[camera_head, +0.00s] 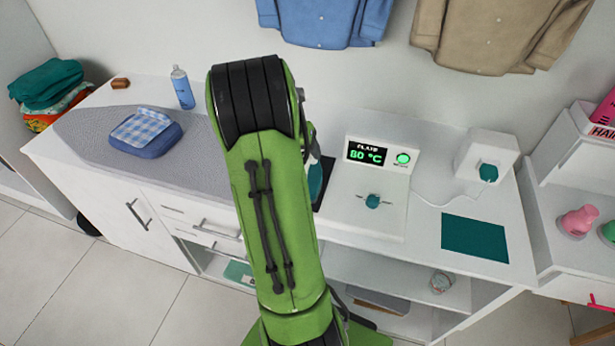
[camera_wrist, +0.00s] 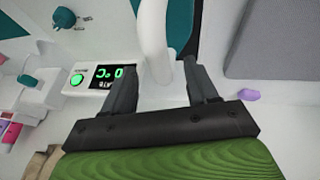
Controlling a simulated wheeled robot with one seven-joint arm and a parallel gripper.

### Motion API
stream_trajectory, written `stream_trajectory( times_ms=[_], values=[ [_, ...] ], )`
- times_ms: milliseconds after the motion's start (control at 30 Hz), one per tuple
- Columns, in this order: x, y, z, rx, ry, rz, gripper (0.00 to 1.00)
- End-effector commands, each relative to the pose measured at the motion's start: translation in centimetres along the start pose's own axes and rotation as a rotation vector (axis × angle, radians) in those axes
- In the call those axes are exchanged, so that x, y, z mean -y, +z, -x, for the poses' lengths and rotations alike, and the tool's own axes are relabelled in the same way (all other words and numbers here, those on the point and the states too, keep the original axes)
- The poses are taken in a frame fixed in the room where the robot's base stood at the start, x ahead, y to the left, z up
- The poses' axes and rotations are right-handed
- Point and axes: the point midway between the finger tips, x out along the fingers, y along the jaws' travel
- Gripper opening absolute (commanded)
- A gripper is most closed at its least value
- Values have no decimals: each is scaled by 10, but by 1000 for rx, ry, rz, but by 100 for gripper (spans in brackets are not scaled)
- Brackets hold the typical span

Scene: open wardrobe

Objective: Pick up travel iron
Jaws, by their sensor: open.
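The travel iron is mostly hidden behind my arm in the head view; a teal part of it (camera_head: 317,182) shows beside a dark rest on the counter. In the wrist view its curved white handle (camera_wrist: 153,40) runs between my fingers, with its teal body (camera_wrist: 180,22) beyond. My gripper (camera_wrist: 160,72) is open, with one finger on each side of the handle. I cannot tell whether either finger touches it. The gripper is hidden behind my arm in the head view.
A white panel with a green temperature display (camera_head: 367,153) stands right of the iron. A grey ironing surface (camera_head: 90,132) on the left holds a folded blue cloth (camera_head: 145,131); a blue spray bottle (camera_head: 182,87) stands behind. A teal mat (camera_head: 474,238) lies on the right.

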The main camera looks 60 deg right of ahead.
Motion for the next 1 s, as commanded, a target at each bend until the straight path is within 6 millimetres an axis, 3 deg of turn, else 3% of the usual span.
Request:
stream_trajectory(
  times_ms=[100, 200, 467, 800, 1000],
  values=[
    [-1, 2, -27, 4, 3, -1, 58],
    [0, 2, -40, 3, 2, 0, 58],
    [0, 1, -43, 1, 1, 1, 56],
    [0, 1, -42, 1, 1, 0, 4],
    [0, -1, -41, -3, 0, -1, 3]
  ],
)
